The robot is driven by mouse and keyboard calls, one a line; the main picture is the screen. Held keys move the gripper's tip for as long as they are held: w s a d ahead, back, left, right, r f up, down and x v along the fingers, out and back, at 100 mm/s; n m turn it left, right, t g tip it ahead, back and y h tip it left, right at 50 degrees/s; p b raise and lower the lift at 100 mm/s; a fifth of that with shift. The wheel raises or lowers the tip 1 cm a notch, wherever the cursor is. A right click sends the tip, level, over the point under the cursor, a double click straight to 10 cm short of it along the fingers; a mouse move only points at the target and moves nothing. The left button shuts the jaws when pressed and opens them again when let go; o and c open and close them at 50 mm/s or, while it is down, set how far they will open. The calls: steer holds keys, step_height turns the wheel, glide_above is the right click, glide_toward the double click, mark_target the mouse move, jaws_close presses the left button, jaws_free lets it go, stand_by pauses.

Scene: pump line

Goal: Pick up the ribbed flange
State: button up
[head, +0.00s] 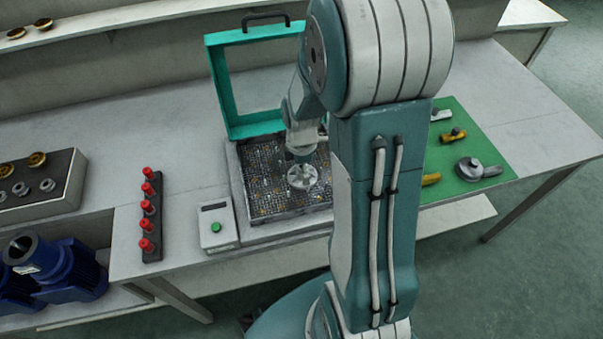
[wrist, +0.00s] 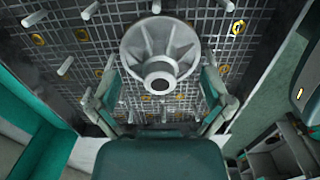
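The ribbed flange (head: 302,176) is a pale grey metal disc with radial ribs and a raised hub. It is at the wire-mesh basket (head: 262,208) of the teal-lidded unit. In the wrist view the flange (wrist: 160,52) has its hub facing the camera. My gripper (head: 301,152) is above the flange in the head view, pointing down. In the wrist view its two fingers (wrist: 160,88) are spread wide, one on each side of the flange. I see no clear contact between fingers and flange. The arm hides part of the basket's right side.
The teal lid frame (head: 222,85) stands open behind the basket. Several pale pegs rise around the flange (wrist: 65,66). A control box (head: 217,226) and a strip of red-topped parts (head: 149,213) are to the left. A green mat (head: 465,140) with parts is to the right.

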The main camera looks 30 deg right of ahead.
steer(key=c, duration=1)
steer(key=shift+s, duration=0.1)
jaws_close()
steer(key=shift+r, duration=0.1)
steer(key=shift+d+r, duration=0.15)
steer(key=shift+r, duration=0.2)
step_height(320, 180, up, 2)
steer(key=shift+d+r, duration=0.15)
steer(key=shift+r, duration=0.05)
steer(key=s+d+r, duration=0.3)
steer(key=s+r, duration=0.3)
steer(key=r, duration=0.1)
steer(key=s+d+r, duration=0.3)
steer(key=s+r, duration=0.3)
steer(key=r, duration=0.1)
steer(key=shift+d+r, duration=0.2)
steer(key=shift+r, duration=0.2)
